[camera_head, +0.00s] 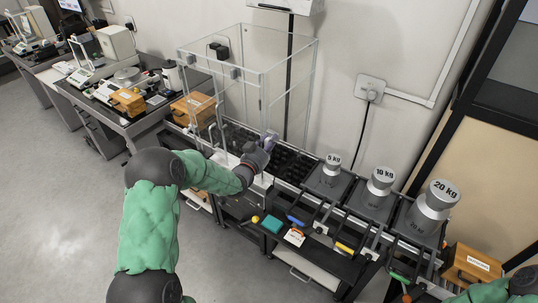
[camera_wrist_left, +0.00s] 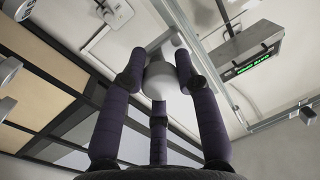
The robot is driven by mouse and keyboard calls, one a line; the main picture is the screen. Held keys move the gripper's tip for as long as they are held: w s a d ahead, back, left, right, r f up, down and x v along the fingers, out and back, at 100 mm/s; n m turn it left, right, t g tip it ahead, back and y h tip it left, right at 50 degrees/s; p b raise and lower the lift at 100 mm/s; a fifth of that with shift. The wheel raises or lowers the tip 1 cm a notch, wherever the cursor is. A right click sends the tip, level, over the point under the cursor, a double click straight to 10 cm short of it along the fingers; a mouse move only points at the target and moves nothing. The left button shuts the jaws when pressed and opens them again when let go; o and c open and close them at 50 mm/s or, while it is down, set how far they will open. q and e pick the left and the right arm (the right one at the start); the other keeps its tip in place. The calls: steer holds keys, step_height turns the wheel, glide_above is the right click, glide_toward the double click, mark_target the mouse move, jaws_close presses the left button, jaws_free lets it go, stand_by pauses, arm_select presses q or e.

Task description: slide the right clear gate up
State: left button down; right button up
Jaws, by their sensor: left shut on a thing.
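The clear enclosure (camera_head: 262,73) with thin pale edges stands on the weighing table at the back. Its right clear gate is hard to tell from the other transparent panels. My left gripper (camera_head: 268,139) is at the enclosure's lower right side, shut on a pale handle. In the left wrist view, my dark fingers (camera_wrist_left: 160,60) close around the light rounded handle (camera_wrist_left: 159,82) from several sides. The handle's far side is hidden by the fingers. Part of my right arm shows at the lower right corner of the head view; its gripper is out of view.
A 5 kg weight (camera_head: 331,168), a 10 kg weight (camera_head: 381,182) and a 20 kg weight (camera_head: 436,200) stand to the right. A wooden box (camera_head: 470,265) is beyond them. A green-lit display (camera_wrist_left: 252,62) hangs overhead. The floor (camera_head: 60,215) at left is clear.

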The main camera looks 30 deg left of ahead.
arm_select(q)
step_height(320, 180, up, 8)
steer(key=shift+f+p, duration=0.1)
steer(key=shift+p, duration=0.55)
steer(key=shift+r, duration=0.3)
steer(key=shift+r, duration=0.1)
steer(key=c, duration=1.2)
jaws_free()
steer(key=shift+r, duration=0.1)
steer(key=shift+s, duration=0.2)
steer(key=s, duration=1.1)
steer(key=shift+s+d+f, duration=0.25)
steer(key=shift+d, duration=0.05)
